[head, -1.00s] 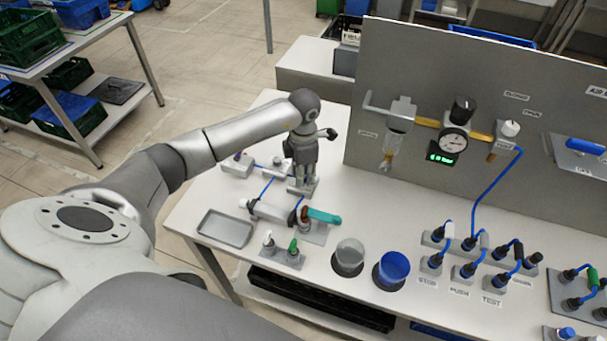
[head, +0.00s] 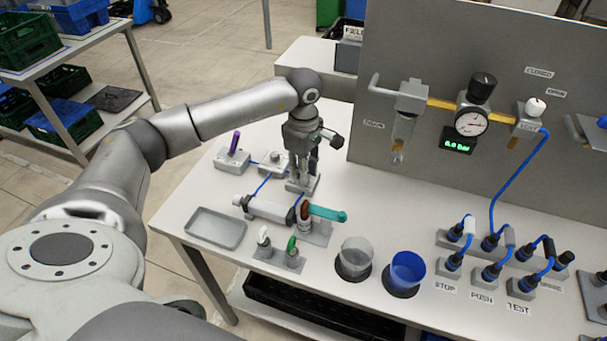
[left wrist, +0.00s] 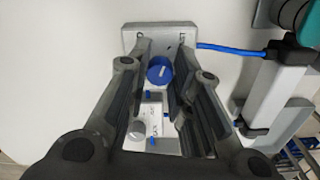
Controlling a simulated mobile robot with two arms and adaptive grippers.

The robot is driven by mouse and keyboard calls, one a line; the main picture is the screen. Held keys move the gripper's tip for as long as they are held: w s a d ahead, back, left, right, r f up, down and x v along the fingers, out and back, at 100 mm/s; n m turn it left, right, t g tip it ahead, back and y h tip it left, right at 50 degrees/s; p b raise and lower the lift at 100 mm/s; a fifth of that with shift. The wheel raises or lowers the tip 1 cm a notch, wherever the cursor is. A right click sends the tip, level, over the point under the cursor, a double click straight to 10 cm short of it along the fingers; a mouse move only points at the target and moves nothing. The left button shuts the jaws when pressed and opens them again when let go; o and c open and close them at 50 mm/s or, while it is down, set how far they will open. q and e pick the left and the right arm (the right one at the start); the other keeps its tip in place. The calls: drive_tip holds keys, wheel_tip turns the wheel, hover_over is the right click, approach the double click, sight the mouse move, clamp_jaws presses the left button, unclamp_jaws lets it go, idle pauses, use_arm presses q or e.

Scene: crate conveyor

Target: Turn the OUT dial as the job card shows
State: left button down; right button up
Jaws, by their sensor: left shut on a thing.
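My left gripper (head: 302,184) is down at a small grey block on the bench, left of the wall panel. In the left wrist view, its two fingers (left wrist: 162,62) are closed on the sides of a round blue dial (left wrist: 160,72). The dial sits on a grey plate (left wrist: 142,36) with small lettering that I cannot read. A white block with a grey knob (left wrist: 137,131) lies nearer the wrist, partly between the fingers. In the head view the gripper hides the dial. I cannot make out the job card. My right gripper is not in view.
Close by are a grey cylinder (head: 270,211), a teal handle (head: 327,213) and a grey tray (head: 216,228).

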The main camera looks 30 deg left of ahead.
use_arm(q)
drive_tip(key=shift+m+b, duration=0.5)
drive_tip(key=shift+m, duration=0.3)
drive_tip(key=c, duration=1.3)
unclamp_jaws()
wheel_tip(320, 180, up, 12)
drive_tip(key=shift+r, duration=0.1)
